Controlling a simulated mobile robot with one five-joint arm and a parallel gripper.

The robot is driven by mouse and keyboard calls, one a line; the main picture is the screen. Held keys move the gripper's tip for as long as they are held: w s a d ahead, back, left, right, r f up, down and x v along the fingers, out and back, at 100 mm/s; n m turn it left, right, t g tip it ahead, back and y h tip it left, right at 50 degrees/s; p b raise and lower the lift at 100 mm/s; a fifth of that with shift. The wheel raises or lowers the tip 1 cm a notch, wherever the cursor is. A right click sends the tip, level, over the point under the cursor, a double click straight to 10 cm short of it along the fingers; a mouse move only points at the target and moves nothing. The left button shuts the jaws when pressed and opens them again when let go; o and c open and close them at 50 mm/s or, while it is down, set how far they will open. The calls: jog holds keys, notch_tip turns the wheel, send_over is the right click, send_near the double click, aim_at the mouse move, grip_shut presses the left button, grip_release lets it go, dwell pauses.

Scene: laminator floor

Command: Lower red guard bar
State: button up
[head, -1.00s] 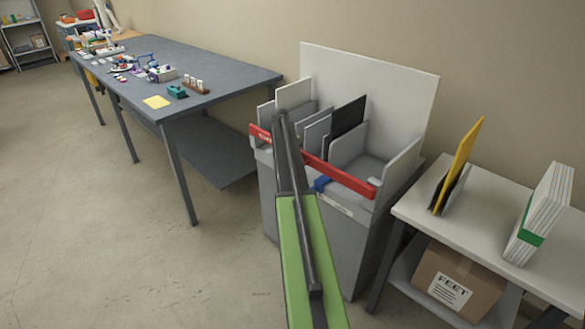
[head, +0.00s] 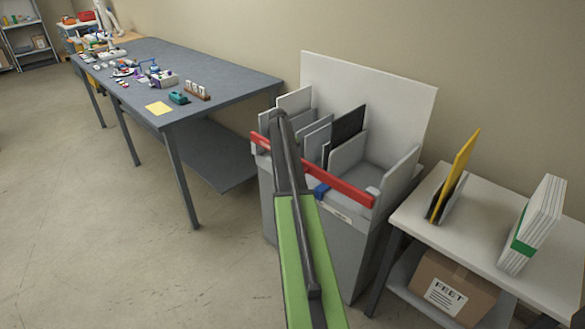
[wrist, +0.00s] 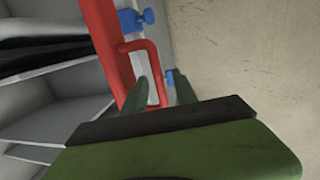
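The red guard bar (head: 339,185) runs across the front of a grey cabinet with upright dividers (head: 345,158). My arm crosses in front of its left part in the head view and hides some of it. In the wrist view the red bar (wrist: 106,45) runs down from the top, with a red loop handle (wrist: 152,62) on its right side. My gripper (wrist: 163,88) is open at the handle's lower end. The handle's outer leg shows between the two dark green fingertips, with a gap to the right finger. I cannot tell whether either finger touches it.
Blue clamp-like parts (wrist: 136,20) sit beside the bar. A white side table (head: 450,225) with a yellow sheet (head: 455,175) and a white stack (head: 535,225) stands right of the cabinet. A grey workbench (head: 215,80) stands left. The floor at front left is clear.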

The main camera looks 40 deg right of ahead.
jog(key=p+v, duration=1)
jog(key=v, duration=0.2)
jog(key=shift+a+r+p, duration=0.15)
jog(key=shift+r+p, duration=0.15)
